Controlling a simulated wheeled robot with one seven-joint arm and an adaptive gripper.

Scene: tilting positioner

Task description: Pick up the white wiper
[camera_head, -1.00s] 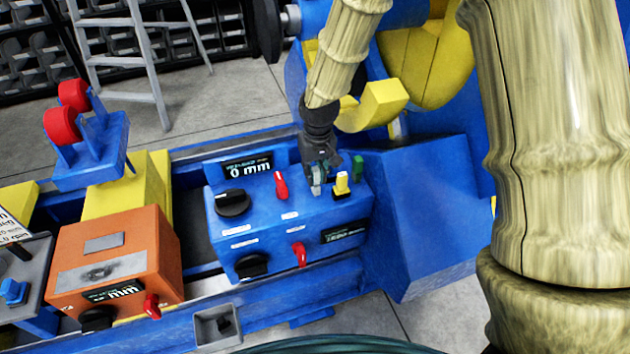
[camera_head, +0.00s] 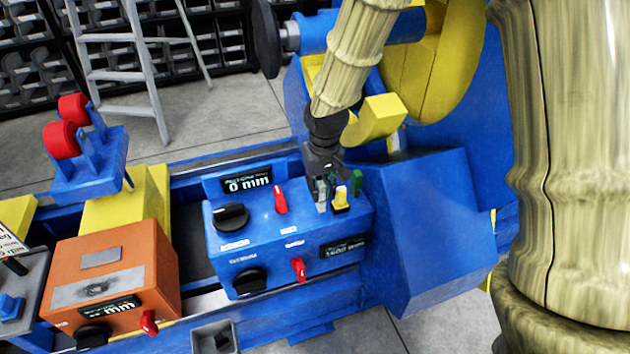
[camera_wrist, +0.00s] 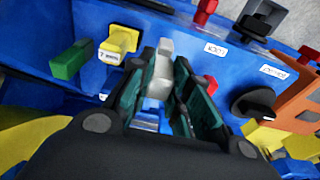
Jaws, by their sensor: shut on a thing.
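The white wiper (camera_wrist: 160,72) is a pale grey-white upright piece between my fingers in the wrist view. My gripper (camera_wrist: 158,92) is shut on it, with one dark green finger pad on each side. In the head view my gripper (camera_head: 322,192) is low over the right part of the blue control box (camera_head: 285,240), beside a yellow switch (camera_head: 341,200). The fingers mostly hide the wiper there. I cannot tell whether its lower end is clear of the box.
A green block (camera_head: 356,181) and the yellow switch stand close to my gripper. Red levers (camera_head: 280,200) and black knobs (camera_head: 231,216) are on the same box. An orange box (camera_head: 110,270) is at left. A yellow curved part (camera_head: 375,118) rises behind my wrist.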

